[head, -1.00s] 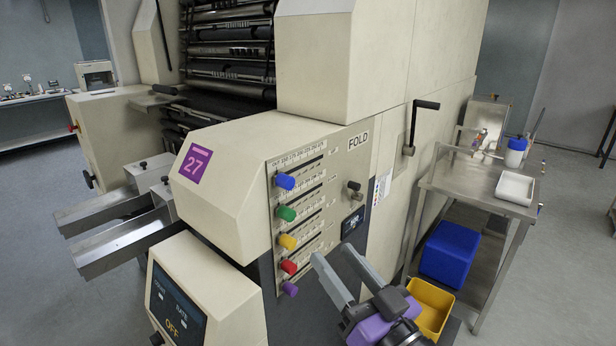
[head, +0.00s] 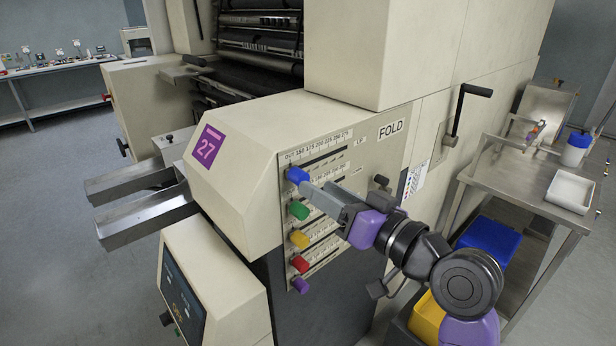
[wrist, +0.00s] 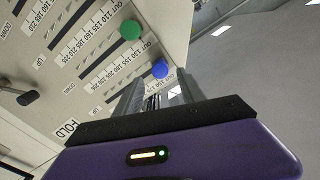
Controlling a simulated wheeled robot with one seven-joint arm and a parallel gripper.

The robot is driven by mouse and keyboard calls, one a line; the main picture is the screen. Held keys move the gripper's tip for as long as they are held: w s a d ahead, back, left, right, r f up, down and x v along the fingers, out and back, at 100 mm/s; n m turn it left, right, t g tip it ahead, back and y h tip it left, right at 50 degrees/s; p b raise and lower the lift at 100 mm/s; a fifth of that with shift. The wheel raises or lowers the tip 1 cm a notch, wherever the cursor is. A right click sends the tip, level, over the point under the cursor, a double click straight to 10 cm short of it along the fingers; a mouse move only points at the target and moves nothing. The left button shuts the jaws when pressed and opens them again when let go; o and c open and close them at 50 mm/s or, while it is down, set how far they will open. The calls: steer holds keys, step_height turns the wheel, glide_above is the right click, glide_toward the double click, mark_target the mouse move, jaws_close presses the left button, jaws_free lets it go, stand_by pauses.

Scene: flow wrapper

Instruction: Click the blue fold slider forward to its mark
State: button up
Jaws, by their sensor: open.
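The blue fold slider (head: 297,175) is the top knob on the FOLD panel, at the left end of its slot near the OUT end of the scale. It also shows in the wrist view (wrist: 160,69), just beyond my fingertips. My gripper (head: 313,190) is open, with its fingers reaching left along the panel to the blue knob. In the head view the fingertips overlap the knob's lower right side. I cannot tell whether they touch it. The mark on the blue slider's scale cannot be made out.
Green (head: 299,210), yellow (head: 300,239), red (head: 299,264) and purple (head: 300,286) knobs sit in a column below the blue one. A black crank handle (head: 461,110) sticks out to the right. A steel cart (head: 530,185) stands at the far right.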

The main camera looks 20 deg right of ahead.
mark_target(297, 176)
steer(key=x, duration=0.5)
steer(key=shift+p, duration=0.35)
jaws_close()
stand_by(1.1)
